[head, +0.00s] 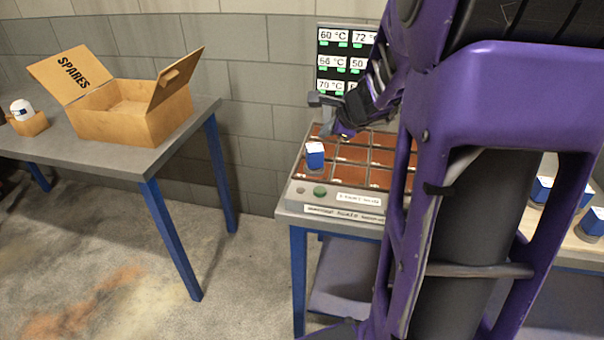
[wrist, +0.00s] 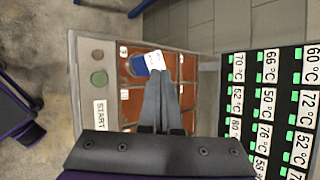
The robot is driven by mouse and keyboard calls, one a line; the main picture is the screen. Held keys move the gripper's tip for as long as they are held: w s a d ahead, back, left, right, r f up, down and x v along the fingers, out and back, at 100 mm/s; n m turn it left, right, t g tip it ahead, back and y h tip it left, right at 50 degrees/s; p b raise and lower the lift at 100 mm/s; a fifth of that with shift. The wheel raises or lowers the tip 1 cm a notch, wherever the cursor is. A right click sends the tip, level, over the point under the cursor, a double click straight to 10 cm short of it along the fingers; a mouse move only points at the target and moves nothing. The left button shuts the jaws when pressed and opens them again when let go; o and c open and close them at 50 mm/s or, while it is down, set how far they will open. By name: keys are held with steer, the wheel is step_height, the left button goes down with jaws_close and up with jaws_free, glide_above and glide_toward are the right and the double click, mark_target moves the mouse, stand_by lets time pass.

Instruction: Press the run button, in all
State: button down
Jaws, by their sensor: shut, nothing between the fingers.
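A green round button (head: 320,191) sits on the grey front strip of a panel (head: 284,207). It also shows in the wrist view (wrist: 99,79), beside a label reading START. A smaller dull brown button (head: 300,190) is to its left. No button is marked "run" legibly. My gripper (head: 328,128) is over the back left of the panel, away from the buttons. In the wrist view my gripper (wrist: 160,78) has its fingers together and empty, with tips by a blue and white block (wrist: 146,64). I cannot tell whether they touch it.
The panel has reddish-brown cells (head: 352,153). A display (head: 333,50) with temperatures and green marks stands behind it. More blue and white blocks (head: 541,190) are at right. My arm hides the panel's right side.

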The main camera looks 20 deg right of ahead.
mark_target(323, 192)
steer(key=shift+m+y, duration=0.3)
steer(key=shift+m, duration=0.4)
steer(key=s+f, duration=0.1)
steer(key=s+a+f, duration=0.1)
steer(key=f, duration=0.1)
steer(key=shift+s+a, duration=0.15)
steer(key=shift+s, duration=0.2)
steer(key=shift+f, duration=0.1)
step_height(323, 192, down, 9)
steer(key=b, duration=0.7)
steer(key=shift+r+b, duration=0.2)
steer(key=shift+b, duration=0.15)
steer(key=shift+f, duration=0.1)
stand_by(0.7)
steer(key=shift+f+b, duration=0.3)
steer(key=shift+b, duration=0.2)
steer(key=shift+f+b, duration=0.5)
steer(key=shift+b, duration=0.05)
stand_by(0.4)
stand_by(0.3)
steer(key=shift+r+p, duration=0.75)
steer(key=shift+r, duration=0.15)
